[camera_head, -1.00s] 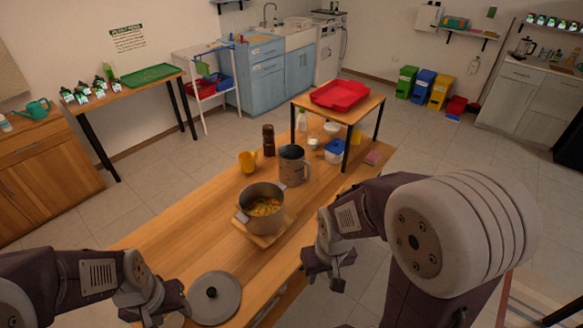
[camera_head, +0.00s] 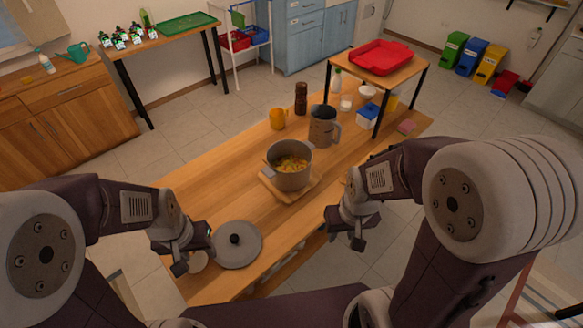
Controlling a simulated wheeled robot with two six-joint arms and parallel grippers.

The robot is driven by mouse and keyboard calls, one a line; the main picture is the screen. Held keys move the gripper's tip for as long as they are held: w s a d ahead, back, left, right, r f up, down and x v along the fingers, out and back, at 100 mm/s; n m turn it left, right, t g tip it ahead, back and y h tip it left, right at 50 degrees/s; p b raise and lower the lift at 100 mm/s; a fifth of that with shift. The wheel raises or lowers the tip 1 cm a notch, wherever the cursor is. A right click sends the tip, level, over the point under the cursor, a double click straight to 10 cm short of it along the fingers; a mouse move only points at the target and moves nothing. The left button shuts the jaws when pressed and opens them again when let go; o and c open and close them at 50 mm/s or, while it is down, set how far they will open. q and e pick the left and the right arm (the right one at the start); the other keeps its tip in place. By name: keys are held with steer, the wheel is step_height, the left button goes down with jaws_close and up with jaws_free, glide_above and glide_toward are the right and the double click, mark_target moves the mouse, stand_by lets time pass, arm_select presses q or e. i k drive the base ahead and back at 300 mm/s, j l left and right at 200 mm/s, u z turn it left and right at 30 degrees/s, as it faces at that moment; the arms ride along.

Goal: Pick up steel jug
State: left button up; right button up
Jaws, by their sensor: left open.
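The steel jug (camera_head: 322,127) stands upright on the wooden table, behind the pot, with its handle on the right side and a dark top. A steel pot (camera_head: 290,170) with yellow-orange food sits on a wooden board just in front of it. My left gripper (camera_head: 190,262) is open and empty, near the table's left front edge beside the pot lid. My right gripper (camera_head: 345,230) hangs off the table's right front edge, right of the pot and clear of the jug; its finger gap is too small to tell. Neither gripper touches the jug.
A pot lid (camera_head: 237,244) lies on the table's front. A brown pepper mill (camera_head: 301,98) and a yellow mug (camera_head: 278,118) stand left of the jug. A raised wooden stand with a red tray (camera_head: 375,57), and a blue-white container (camera_head: 366,115), are to its right.

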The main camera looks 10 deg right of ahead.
mark_target(323, 123)
steer(key=i+l+u, duration=0.4)
steer(key=l, duration=0.35)
steer(key=i+l+u, duration=0.15)
steer(key=l+u, duration=0.3)
steer(key=l, duration=0.35)
steer(key=l+u, duration=0.4)
steer(key=l, duration=0.45)
steer(key=l+u, duration=0.4)
steer(key=l, duration=0.55)
